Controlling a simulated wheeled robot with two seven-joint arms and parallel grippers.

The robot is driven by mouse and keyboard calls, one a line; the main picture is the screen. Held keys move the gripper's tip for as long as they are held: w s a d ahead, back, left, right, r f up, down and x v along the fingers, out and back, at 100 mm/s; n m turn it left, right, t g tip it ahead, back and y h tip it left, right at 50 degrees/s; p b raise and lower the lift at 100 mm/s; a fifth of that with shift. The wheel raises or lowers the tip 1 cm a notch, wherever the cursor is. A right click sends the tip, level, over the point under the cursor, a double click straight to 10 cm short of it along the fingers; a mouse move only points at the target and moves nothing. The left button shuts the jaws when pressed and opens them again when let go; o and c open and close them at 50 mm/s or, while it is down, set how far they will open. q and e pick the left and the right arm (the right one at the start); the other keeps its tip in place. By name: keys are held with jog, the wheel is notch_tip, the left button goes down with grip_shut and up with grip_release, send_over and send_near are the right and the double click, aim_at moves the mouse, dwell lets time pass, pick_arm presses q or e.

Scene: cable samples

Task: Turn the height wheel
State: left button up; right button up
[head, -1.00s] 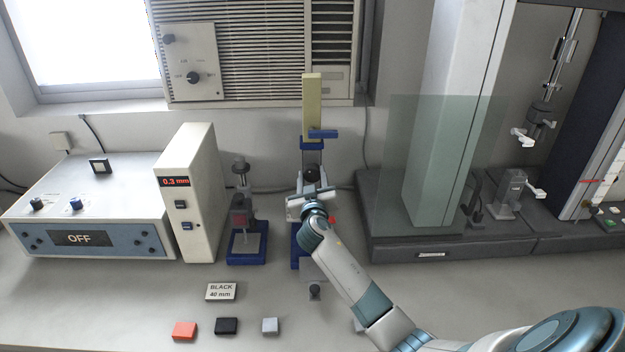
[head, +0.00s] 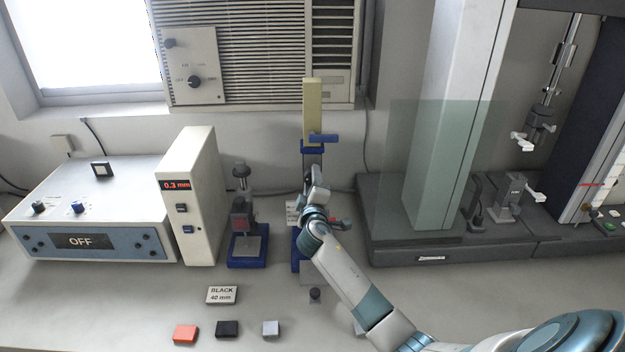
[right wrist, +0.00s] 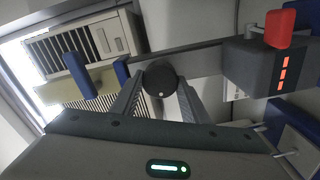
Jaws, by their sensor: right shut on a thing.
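The height wheel (right wrist: 162,79) is a round black knob with a small white dot, seen in the right wrist view. It sits on the side of the stand's rail (right wrist: 203,61). My right gripper (right wrist: 161,84) is shut on the wheel, one grey finger on each side of it. In the head view my right gripper (head: 316,184) is in front of the stand, which has a cream upright (head: 311,108) and blue parts, and it hides the wheel there. A grey block with a red piece (right wrist: 280,28) is beside the rail in the right wrist view. My left gripper is not in view.
Left of the stand are a small blue-based stand (head: 246,248), a white box reading 0.3 mm (head: 192,210) and a control box reading OFF (head: 90,225). A glass panel (head: 440,165) stands on the right. Small blocks and a "BLACK 40 mm" card (head: 221,294) lie in front.

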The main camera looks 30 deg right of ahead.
jog(key=shift+n+p, duration=0.4)
jog(key=shift+n, duration=1.3)
jog(key=shift+f, duration=0.1)
jog(key=o, duration=1.1)
jog(key=shift+c, duration=0.2)
jog(key=shift+s+a, duration=0.1)
jog(key=shift+s, duration=0.05)
jog(key=b+v, duration=0.5)
jog(key=v, duration=1.2)
jog(key=shift+s+f, duration=0.1)
jog(key=shift+s, duration=0.05)
